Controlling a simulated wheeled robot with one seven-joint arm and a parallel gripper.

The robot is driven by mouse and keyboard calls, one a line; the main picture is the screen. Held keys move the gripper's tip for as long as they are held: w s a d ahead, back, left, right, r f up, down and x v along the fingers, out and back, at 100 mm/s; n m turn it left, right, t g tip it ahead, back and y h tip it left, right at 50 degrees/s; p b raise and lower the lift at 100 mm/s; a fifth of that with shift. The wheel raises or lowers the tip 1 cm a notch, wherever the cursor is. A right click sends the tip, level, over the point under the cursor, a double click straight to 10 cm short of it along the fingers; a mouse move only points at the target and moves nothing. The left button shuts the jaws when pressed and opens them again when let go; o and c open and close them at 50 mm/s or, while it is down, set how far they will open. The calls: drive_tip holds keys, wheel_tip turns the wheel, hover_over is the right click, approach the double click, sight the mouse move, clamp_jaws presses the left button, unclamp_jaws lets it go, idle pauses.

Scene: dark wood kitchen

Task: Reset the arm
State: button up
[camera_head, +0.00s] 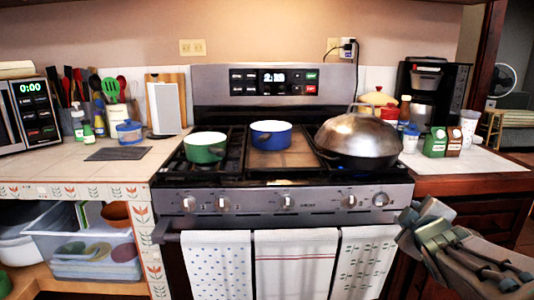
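My arm reaches in from the lower right of the head view, and my gripper (408,228) is at its end, in front of the stove's right side. No object shows between its fingers. The fingers are too small and too angled to tell whether they are apart or together. The gripper is apart from the pots and overlaps the edge of the right towel in the picture.
A stove (330,195) holds a green pot (206,153), a blue pot (270,140) and a large domed pan (358,140). Towels (296,262) hang on its front. Counters flank it, with a microwave (28,115) left and a coffee maker (432,85) right.

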drive_tip(key=s+a+r+m+g+y+p, duration=0.1)
drive_tip(key=s+a+r+m+g+p, duration=0.3)
drive_tip(key=s+a+p, duration=0.4)
drive_tip(key=s+a+r+m+g+y+p, duration=0.2)
drive_tip(key=s+a+r+m+g+p, duration=0.3)
drive_tip(key=s+p, duration=0.5)
drive_tip(key=a+r+g+p, duration=0.2)
drive_tip(key=a+p, duration=0.1)
drive_tip(key=p, duration=0.2)
drive_tip(key=shift+a+m+y, duration=0.15)
drive_tip(key=shift+m+y, duration=0.15)
drive_tip(key=shift+w, duration=0.1)
